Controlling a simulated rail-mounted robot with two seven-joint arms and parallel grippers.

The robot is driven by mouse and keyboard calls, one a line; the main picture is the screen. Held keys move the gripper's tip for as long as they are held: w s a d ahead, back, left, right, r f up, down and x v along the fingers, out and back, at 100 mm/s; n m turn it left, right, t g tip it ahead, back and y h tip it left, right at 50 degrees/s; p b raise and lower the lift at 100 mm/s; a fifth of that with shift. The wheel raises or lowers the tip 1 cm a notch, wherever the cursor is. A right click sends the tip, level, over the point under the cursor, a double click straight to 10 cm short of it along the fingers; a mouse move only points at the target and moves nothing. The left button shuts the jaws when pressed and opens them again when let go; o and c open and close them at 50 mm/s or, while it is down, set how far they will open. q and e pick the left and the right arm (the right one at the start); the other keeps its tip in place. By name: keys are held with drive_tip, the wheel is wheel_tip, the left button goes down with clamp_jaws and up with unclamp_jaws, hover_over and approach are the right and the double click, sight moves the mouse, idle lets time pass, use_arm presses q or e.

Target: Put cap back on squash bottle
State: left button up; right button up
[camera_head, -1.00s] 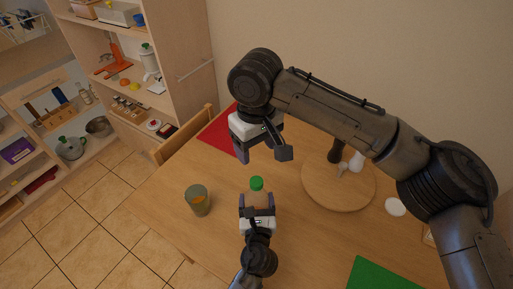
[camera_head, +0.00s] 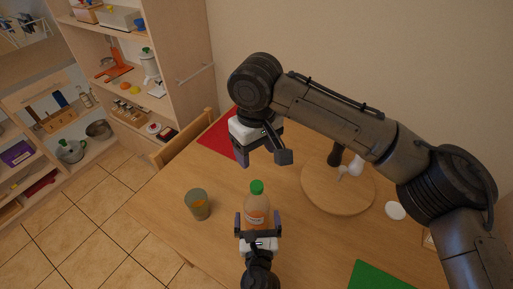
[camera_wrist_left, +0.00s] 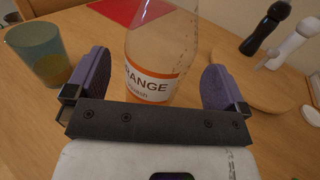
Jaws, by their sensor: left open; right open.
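The squash bottle (camera_head: 257,207), clear with pale orange contents, stands upright on the table. A green cap (camera_head: 257,187) shows at its top; I cannot tell whether it is screwed down. My left gripper (camera_head: 257,220) is open, with one finger on each side of the bottle's lower part. In the left wrist view the bottle (camera_wrist_left: 155,60) with its orange label stands between the spread fingers (camera_wrist_left: 155,82), with gaps at both sides; its top is out of that view. My right gripper (camera_head: 263,157) is open and empty, above the table behind the bottle.
A glass (camera_head: 198,204) with some orange drink stands left of the bottle. A round wooden board (camera_head: 335,200) with shakers is at the right, near a white disc (camera_head: 395,210). Red (camera_head: 217,137) and green (camera_head: 375,276) mats lie on the table. A chair (camera_head: 180,140) stands behind.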

use_arm(q)
drive_tip(key=s, duration=0.9)
drive_tip(key=shift+d, duration=0.2)
drive_tip(key=shift+s, duration=0.15)
